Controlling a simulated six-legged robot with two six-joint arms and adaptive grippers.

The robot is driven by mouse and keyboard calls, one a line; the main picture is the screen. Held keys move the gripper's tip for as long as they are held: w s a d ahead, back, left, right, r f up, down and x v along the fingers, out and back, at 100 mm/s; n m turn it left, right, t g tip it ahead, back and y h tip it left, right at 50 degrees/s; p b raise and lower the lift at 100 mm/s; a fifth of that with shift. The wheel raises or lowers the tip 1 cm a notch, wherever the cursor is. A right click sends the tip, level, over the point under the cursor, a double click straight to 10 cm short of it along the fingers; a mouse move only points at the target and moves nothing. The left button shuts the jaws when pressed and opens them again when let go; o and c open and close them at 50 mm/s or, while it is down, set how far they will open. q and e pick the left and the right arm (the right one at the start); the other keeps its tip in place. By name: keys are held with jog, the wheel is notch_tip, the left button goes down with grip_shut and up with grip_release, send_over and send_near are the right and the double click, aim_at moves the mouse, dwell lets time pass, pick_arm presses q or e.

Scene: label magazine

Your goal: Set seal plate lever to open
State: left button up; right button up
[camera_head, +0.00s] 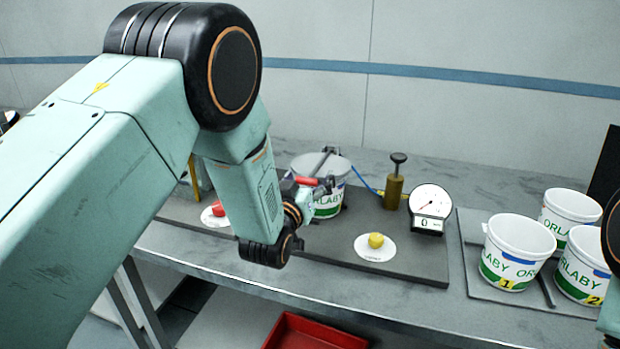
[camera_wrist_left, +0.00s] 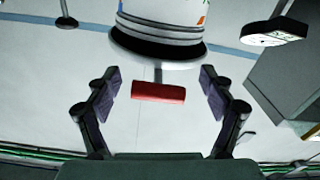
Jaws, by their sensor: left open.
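The lever with a red handle (camera_head: 306,181) is at the front of a white lidded bucket (camera_head: 329,205) on the dark fixture board. In the left wrist view the red handle (camera_wrist_left: 158,91) lies crosswise between the two fingers, with a gap on each side. A short stem joins it to the round base above it in that view. My left gripper (camera_head: 315,199) is open, reaching in from the left in front of the bucket, and partly covers it. It shows open in the left wrist view (camera_wrist_left: 158,98). My right gripper is not in view.
A red button (camera_head: 218,208) and a yellow button (camera_head: 376,240) sit on white discs. A brass hand pump (camera_head: 393,187) and a dial gauge (camera_head: 430,207) stand right of the bucket. Several white buckets (camera_head: 515,245) stand farther right. A red bin (camera_head: 310,331) is below the bench.

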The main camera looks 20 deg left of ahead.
pick_arm(q)
jog(key=shift+w+a, duration=0.1)
jog(key=shift+w, duration=0.15)
jog(key=shift+d, duration=0.3)
jog(key=shift+c, duration=0.3)
jog(key=shift+a, duration=0.2)
jog(key=c, duration=0.5)
jog(key=shift+d, duration=0.15)
jog(key=c, duration=0.4)
jog(key=shift+r, duration=0.1)
jog(key=c, duration=0.8)
jog(key=shift+o, duration=0.2)
jog(key=shift+r, duration=0.1)
